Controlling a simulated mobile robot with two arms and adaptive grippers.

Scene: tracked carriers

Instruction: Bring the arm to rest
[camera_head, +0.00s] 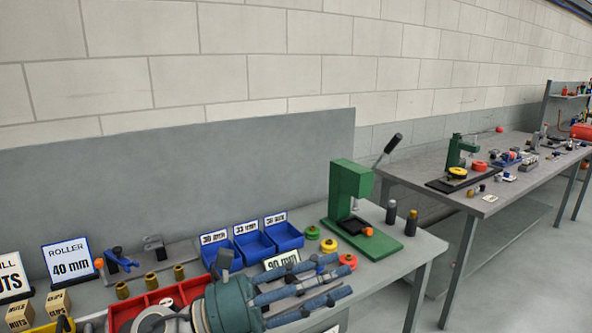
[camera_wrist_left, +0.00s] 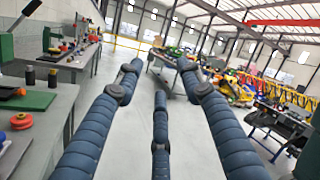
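My left gripper (camera_head: 338,277) reaches in over the near bench at the bottom of the head view, its fingers pointing right. In the left wrist view its blue segmented fingers (camera_wrist_left: 160,76) are spread apart, with nothing between them. They point out over the floor, past the bench end. My right gripper shows in neither view.
The near bench (camera_head: 400,264) carries a green press (camera_head: 350,190), blue bins (camera_head: 253,242), a red tray (camera_head: 167,296) and colored rollers (camera_head: 347,261) close to my gripper. A second bench (camera_head: 420,170) stands behind. Open floor (camera_wrist_left: 140,120) lies beyond the fingers.

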